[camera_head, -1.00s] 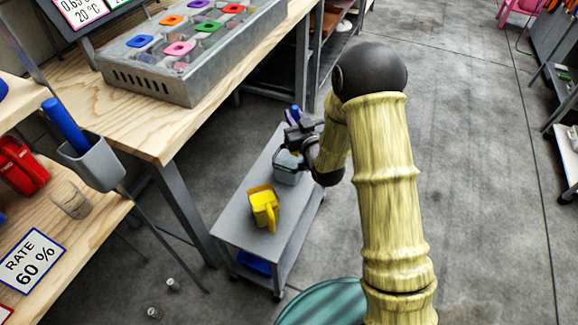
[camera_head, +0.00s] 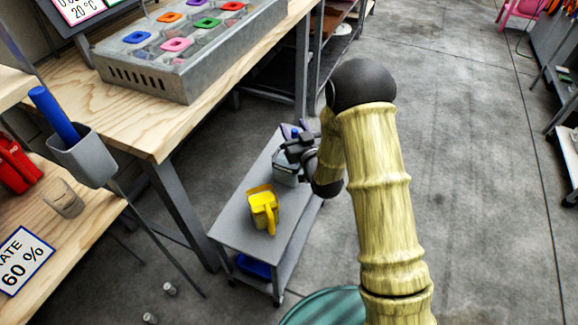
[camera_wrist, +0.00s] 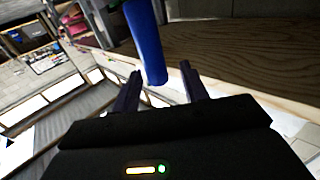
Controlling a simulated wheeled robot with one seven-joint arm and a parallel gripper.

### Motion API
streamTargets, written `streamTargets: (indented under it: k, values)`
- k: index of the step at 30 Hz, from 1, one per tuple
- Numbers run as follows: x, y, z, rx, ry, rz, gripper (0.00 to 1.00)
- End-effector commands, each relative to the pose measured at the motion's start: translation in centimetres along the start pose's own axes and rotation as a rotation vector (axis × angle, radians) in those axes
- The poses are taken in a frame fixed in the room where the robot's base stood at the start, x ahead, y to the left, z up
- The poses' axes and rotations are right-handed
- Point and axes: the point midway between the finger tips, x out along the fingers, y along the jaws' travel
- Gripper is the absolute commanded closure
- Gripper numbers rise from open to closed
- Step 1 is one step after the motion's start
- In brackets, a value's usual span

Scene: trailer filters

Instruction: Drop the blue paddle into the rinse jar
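The fingers are apart, with a clear gap between the handle and the right finger. A grey container (camera_head: 284,174) stands on the cart directly below my gripper, partly covered by it; I cannot tell whether it is the rinse jar. The paddle's lower part is hidden.
A yellow scoop (camera_head: 263,207) stands on the grey cart (camera_head: 240,228). Another blue handle (camera_head: 52,115) leans in a grey holder (camera_head: 88,160) at the left. A clear glass (camera_head: 63,199) is on the left bench. A metal rack (camera_head: 150,80) stands on the wooden table. Floor at right is open.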

Motion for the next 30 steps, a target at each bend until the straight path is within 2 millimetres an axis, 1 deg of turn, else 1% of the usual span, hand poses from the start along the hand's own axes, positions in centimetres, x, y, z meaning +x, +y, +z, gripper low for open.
streamTargets:
  k: [8,11,14,17,27,30]
  values:
    - [-0.1,0.0,0.0,0.0,0.0,0.0,0.56]
    - [-0.5,0.0,0.0,0.0,-0.001,0.0,0.56]
    - [-1.4,0.1,0.0,0.0,-0.003,0.001,0.56]
    - [-2.9,0.1,0.0,0.0,-0.003,0.001,0.56]
    - [-9.5,0.0,0.1,0.002,-0.006,0.002,0.56]
    - [-10.9,0.0,0.1,0.0,-0.003,0.0,0.56]
